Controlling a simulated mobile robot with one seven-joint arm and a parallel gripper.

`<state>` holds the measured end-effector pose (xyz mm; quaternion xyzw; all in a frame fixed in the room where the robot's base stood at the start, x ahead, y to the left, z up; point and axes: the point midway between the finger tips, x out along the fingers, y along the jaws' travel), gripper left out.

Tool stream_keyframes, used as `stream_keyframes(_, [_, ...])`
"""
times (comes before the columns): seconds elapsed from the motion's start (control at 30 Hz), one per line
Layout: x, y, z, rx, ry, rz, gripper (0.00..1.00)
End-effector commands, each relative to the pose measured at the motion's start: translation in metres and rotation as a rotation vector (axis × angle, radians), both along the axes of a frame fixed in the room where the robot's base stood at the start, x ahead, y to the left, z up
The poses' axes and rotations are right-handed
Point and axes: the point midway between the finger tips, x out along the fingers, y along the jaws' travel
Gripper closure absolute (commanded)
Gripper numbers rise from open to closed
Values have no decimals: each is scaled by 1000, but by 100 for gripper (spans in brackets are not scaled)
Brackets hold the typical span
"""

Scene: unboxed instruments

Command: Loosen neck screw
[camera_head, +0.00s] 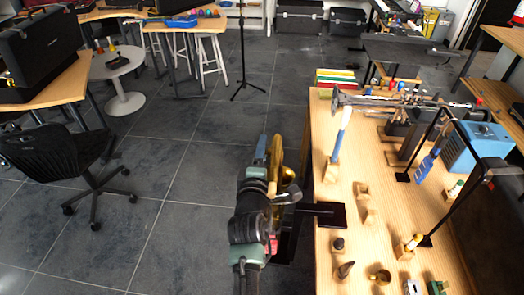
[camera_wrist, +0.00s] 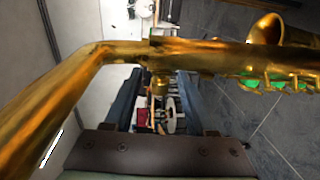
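A gold saxophone (camera_wrist: 220,55) spans the wrist view, with its curved neck (camera_wrist: 75,85) at the left and its bell and green key parts at the right. A small brass piece that looks like the neck screw (camera_wrist: 160,83) sticks out below the tube joint. My gripper (camera_wrist: 160,100) has its two blue-grey fingers apart, one on each side of this piece. Whether either finger touches it I cannot tell; the fingertips are partly hidden by the tube. In the head view my gripper (camera_head: 268,150) is beside the gold saxophone (camera_head: 287,178), which my arm partly hides.
A wooden table (camera_head: 340,215) at the right holds wooden blocks, mouthpieces, a blue box (camera_head: 478,148) and thin black stands. A dark stand base (camera_head: 325,213) juts past its left edge. An office chair (camera_head: 75,160) stands at the left. The grey floor (camera_head: 180,190) between is clear.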

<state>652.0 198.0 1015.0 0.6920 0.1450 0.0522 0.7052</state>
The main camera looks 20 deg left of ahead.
Motion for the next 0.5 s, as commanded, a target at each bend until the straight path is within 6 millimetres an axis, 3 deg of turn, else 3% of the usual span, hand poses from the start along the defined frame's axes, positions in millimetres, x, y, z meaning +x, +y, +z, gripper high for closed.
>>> stream_keyframes(0.33, [-5,-2,0,0,1,-1,44])
stream_keyframes(0.5, [-25,-8,3,2,1,-1,44])
